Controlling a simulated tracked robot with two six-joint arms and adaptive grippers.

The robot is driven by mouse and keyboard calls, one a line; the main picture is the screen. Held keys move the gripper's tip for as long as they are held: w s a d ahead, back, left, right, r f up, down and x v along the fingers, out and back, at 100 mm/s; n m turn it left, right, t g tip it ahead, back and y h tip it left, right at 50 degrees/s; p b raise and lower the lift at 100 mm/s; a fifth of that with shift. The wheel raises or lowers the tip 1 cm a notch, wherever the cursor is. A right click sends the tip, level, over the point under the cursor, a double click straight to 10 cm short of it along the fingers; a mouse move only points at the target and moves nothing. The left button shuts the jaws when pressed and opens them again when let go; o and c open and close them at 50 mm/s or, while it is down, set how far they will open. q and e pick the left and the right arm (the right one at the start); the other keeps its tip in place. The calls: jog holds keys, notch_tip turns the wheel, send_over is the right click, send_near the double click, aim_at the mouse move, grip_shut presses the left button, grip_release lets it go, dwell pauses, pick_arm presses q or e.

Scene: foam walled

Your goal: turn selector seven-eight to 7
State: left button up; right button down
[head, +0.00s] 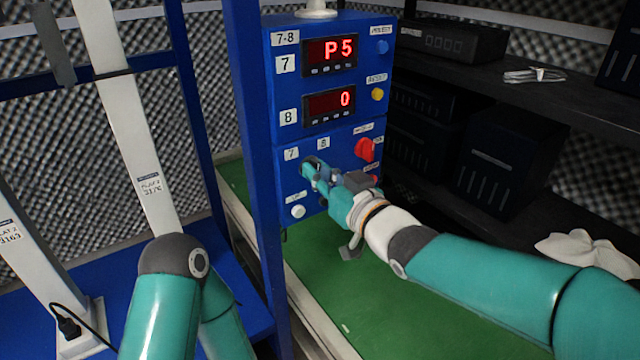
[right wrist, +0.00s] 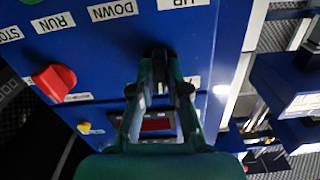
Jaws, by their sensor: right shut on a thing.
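The blue control box (head: 263,105) carries a 7-8 plate at its top left. The selector sits on its lower panel beneath the small 7 label (head: 291,154) and 8 label (head: 323,144). My right gripper (head: 314,172) hides most of it in the head view. In the right wrist view the selector is a black knob (right wrist: 160,58), with the teal fingers of my right gripper (right wrist: 160,82) shut around it from both sides. I cannot tell which label the knob points at. My left gripper is out of view; only its arm shows.
The upper display (head: 330,54) reads P5 and the lower display (head: 330,103) reads 0. A red knob (head: 365,150) is right of the selector and a white button (head: 298,211) below it. A blue post (head: 254,150) stands close left; dark shelves (head: 560,110) are at right.

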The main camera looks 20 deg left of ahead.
jog(key=shift+s+a+f+n+b, duration=0.1)
jog(key=shift+n+b, duration=2.05)
jog(key=shift+n, duration=1.45)
jog(key=c, duration=1.2)
grip_release()
jog(key=shift+o, duration=0.2)
jog(key=v, duration=1.2)
jog(key=shift+s, duration=0.1)
